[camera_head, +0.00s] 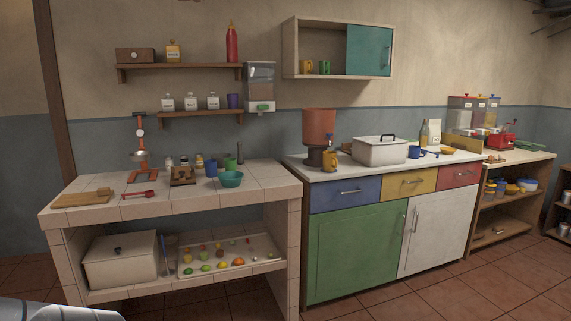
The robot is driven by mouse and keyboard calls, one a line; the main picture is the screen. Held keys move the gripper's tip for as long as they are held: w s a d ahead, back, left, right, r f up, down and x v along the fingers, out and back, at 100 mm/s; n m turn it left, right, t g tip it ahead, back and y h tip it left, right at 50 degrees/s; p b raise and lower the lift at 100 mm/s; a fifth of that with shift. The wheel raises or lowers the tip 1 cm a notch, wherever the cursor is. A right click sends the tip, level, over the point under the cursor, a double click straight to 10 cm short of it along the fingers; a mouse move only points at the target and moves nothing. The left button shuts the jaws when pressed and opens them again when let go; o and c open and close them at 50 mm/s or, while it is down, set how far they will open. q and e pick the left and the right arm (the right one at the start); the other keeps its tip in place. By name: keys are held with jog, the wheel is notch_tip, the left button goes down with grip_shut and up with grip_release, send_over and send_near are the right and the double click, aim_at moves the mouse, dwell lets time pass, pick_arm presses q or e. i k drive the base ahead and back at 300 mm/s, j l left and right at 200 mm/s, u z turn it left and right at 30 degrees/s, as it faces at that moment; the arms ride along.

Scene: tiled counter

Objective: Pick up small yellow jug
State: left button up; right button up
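A small yellow jug (330,159) stands upright on the white top of the coloured cabinet, near its left end. It is just in front of the dark base of a brown-orange dispenser (319,125) and left of a white lidded pot (379,150). A yellow mug (306,67) also shows in the open wall cabinet. A grey metal part, apparently of my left arm, shows at the bottom left corner, far from the jug. Neither gripper is in view.
The tiled counter (105,181) at left carries a teal bowl (231,179), cups and a cutting board (82,198). Blue mugs (415,152) stand right of the pot. The white top's front edge is clear. The tiled floor in front is open.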

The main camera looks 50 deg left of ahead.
aim_at(330, 159)
jog(key=u, duration=1.35)
jog(key=z, duration=2.4)
jog(key=u, duration=2.4)
jog(key=z, duration=0.25)
